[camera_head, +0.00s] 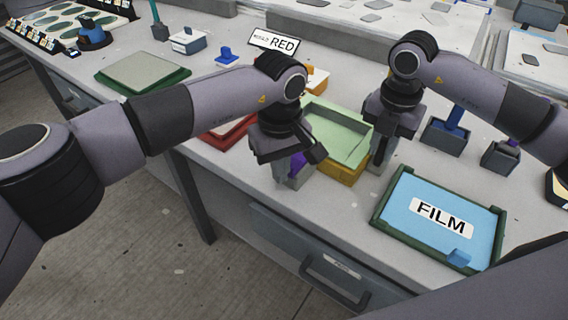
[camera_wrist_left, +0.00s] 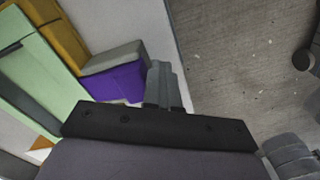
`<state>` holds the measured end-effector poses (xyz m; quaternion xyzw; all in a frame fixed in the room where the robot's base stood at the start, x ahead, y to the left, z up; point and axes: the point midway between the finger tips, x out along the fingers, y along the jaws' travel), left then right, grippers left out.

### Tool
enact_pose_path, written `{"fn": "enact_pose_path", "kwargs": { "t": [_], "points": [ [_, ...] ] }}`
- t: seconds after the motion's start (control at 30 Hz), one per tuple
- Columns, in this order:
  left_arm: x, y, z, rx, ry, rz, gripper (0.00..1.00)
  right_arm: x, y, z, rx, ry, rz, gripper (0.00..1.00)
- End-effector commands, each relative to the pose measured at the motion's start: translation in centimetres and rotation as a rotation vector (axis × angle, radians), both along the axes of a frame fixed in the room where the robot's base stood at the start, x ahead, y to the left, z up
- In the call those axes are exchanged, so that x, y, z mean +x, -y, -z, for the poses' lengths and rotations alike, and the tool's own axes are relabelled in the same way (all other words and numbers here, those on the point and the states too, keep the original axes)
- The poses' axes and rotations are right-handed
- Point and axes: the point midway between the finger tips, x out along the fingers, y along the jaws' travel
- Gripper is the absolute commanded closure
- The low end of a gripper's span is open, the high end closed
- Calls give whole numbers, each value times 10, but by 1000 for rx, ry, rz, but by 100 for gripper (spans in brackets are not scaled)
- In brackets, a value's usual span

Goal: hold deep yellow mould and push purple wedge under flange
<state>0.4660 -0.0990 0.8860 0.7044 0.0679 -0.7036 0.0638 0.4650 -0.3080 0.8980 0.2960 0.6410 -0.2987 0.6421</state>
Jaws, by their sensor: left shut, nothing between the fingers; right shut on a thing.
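The deep yellow mould (camera_head: 341,174) stands near the table's front edge, with a pale green part (camera_head: 331,119) on top. It also shows at the upper left of the left wrist view (camera_wrist_left: 68,46). The purple wedge (camera_head: 298,160) is at the mould's left front, partly hidden behind my left gripper (camera_head: 284,174). In the left wrist view the wedge (camera_wrist_left: 118,84) shows a purple side and a grey face, close to the mould. My left gripper's fingers (camera_wrist_left: 163,84) are shut and empty at the wedge's outer end; contact is unclear. My right gripper (camera_head: 379,164) is shut on the mould's right side.
A green-rimmed blue tray marked FILM (camera_head: 404,211) lies right of the mould. A red tray (camera_head: 213,139) is on the left, partly behind my left arm. Grey holders (camera_head: 444,138) stand at the right. The table edge runs close in front.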

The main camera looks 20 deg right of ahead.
Motion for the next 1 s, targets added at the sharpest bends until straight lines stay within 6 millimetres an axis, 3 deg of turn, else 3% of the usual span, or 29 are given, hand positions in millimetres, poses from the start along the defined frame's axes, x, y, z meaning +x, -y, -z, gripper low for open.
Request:
{"fn": "enact_pose_path", "kwargs": {
  "t": [0.47, 1.0],
  "points": [
    [-4, 5, -3, -16, 0, 11, 100, 0, -7, -1, 15, 3, -15, 100],
    [-14, -13, -28, -8, -1, 6, 100, 0, -3, -1, 8, 1, -7, 100]
  ]
}}
